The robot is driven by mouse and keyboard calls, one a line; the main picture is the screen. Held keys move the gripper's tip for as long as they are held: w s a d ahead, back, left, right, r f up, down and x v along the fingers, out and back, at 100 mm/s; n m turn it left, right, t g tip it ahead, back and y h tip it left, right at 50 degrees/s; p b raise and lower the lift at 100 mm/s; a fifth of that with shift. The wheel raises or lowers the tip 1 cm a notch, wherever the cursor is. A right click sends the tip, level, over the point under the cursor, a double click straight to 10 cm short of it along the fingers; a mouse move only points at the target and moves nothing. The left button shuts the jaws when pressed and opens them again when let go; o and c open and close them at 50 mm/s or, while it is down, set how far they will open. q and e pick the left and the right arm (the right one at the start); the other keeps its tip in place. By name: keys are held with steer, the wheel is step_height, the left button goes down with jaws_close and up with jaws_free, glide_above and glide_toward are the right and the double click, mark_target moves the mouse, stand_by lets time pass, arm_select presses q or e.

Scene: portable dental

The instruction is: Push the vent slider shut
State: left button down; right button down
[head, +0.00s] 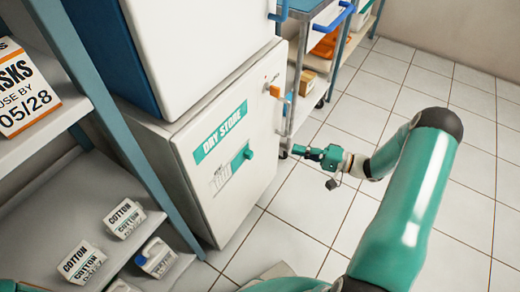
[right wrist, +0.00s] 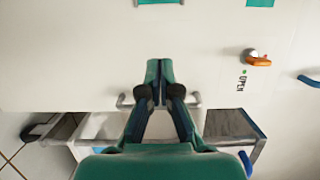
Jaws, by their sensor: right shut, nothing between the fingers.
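The vent slider, a teal knob (head: 248,154), is on the front of the white Dry Store cabinet (head: 239,187), below the right part of its teal label. Grey vent slots (head: 221,179) show left of the knob. My right gripper (head: 297,150) is shut and empty, to the right of the knob and apart from it. In the right wrist view the shut fingertips (right wrist: 160,92) are in front of a white surface (right wrist: 80,60). Teal patches show at its top edge, too cut off to identify. My left gripper is not in view.
An orange handle (head: 276,92) sits at the cabinet's upper right; it also shows in the right wrist view (right wrist: 259,60) near the word OPEN. Shelves with cotton boxes (head: 125,218) stand at the left. A trolley (head: 305,95) stands behind. Tiled floor at the right is open.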

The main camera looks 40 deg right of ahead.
mark_target(249, 148)
steer(key=shift+w, duration=0.1)
steer(key=b+x, duration=0.2)
steer(key=x, duration=0.7)
steer(key=shift+w+a+f, duration=0.1)
steer(key=shift+a, duration=0.05)
steer(key=a, duration=0.3)
steer(key=shift+s, duration=0.3)
steer(key=shift+s+a, duration=0.25)
steer(key=shift+a, duration=0.25)
